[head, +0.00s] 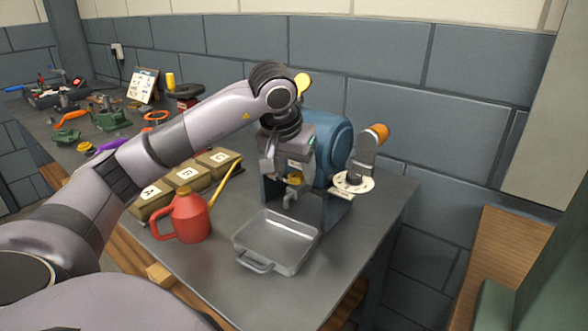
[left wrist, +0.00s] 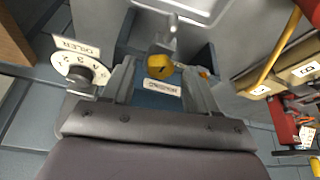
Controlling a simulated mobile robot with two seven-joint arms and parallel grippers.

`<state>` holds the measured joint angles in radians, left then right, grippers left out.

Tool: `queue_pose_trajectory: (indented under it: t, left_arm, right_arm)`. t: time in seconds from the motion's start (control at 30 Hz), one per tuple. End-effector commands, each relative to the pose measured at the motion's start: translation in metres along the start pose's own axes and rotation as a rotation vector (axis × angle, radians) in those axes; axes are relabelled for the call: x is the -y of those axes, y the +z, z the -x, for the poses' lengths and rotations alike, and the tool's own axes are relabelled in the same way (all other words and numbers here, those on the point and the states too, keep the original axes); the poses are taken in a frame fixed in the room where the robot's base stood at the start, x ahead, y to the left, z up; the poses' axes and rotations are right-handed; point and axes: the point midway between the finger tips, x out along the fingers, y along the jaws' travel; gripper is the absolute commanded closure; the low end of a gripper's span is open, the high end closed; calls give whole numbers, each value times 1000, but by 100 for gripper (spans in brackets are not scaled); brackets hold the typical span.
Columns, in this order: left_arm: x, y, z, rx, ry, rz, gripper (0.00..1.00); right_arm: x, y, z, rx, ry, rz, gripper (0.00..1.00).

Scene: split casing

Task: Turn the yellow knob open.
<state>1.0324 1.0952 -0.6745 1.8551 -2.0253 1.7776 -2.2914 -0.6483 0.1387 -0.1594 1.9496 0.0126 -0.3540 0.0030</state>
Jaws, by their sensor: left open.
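The yellow knob (head: 295,179) sits low on the front of the blue casing (head: 333,138). In the left wrist view the yellow knob (left wrist: 159,66) shows near the middle, with a HOUSING label (left wrist: 161,87) beside it. My left gripper (head: 287,165) reaches down at the casing's front. In the left wrist view its two open fingers (left wrist: 158,72) lie on either side of the knob, with gaps visible; whether the tips are level with it I cannot tell. The gripper hides part of the casing in the head view. My right gripper is not in view.
A grey metal tray (head: 244,238) lies in front of the casing. A red oil can (head: 187,217) and lettered boxes (head: 152,200) stand to its left. An OILER dial (left wrist: 80,62) with an orange-tipped handle (head: 378,133) stands at the right. Tools crowd the bench's far left.

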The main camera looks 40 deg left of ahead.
Motion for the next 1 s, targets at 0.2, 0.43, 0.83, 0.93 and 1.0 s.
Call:
queue_pose_trajectory:
  t: [0.2,0.43,0.83,0.93,1.0]
  left_arm:
    - [0,0,-5,-1,0,-1,41]
    - [0,0,-5,-1,0,0,77]
    - [-1,-1,-4,-1,-12,29,97]
    - [-1,-1,-3,0,-28,67,97]
    - [-2,-1,-2,-1,-43,103,97]
  right_arm:
    - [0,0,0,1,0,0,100]
    - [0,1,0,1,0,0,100]
    - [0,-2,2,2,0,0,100]
    - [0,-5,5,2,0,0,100]
    - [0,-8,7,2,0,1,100]
